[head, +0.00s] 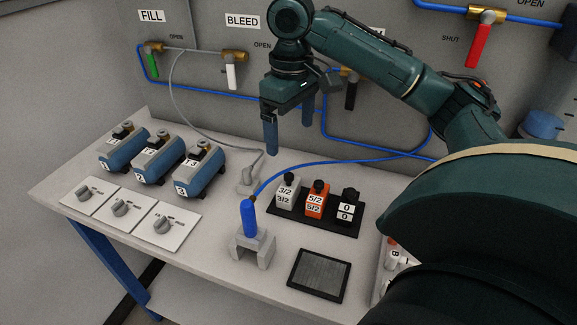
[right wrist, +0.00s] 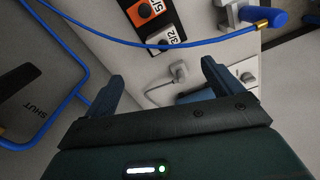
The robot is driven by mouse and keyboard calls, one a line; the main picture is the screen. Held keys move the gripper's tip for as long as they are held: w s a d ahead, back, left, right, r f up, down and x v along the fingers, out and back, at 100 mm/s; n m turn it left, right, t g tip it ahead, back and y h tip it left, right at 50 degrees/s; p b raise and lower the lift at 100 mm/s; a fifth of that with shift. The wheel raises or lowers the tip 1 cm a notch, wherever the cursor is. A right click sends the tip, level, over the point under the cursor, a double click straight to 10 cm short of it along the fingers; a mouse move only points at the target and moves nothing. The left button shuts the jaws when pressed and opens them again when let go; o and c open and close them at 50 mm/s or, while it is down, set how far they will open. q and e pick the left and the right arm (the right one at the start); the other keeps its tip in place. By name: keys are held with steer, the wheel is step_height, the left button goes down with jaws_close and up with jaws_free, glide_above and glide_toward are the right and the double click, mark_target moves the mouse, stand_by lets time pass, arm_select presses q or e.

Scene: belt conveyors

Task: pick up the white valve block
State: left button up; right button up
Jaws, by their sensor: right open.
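The white valve block (head: 285,199), labelled 3/2 with a dark knob on top, stands on a black tray (head: 328,228) in the head view. It is the leftmost of three blocks there. In the right wrist view the white block (right wrist: 167,38) shows at the top, beyond the fingers. My right gripper (head: 289,132) is open and empty, fingers pointing down, above and behind the tray and apart from the block. Its two fingers (right wrist: 160,75) also show in the right wrist view. My left gripper is not in view.
An orange 5/2 block (head: 316,204) stands close beside the white one, then a black block (head: 347,207). A blue hose (head: 300,163) arcs behind the tray to a blue handle (head: 248,217) on a grey stand. Several blue cylinders (head: 158,160) stand left. A dark mesh pad (head: 318,275) lies in front.

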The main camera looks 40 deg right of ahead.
mark_target(289, 174)
steer(key=f, duration=0.4)
steer(key=f+b, duration=0.1)
steer(key=f, duration=0.7)
steer(key=shift+s+a, duration=0.1)
steer(key=shift+a, duration=0.2)
steer(key=shift+c, duration=0.2)
steer(key=c, duration=1.1)
steer(key=shift+r, duration=0.1)
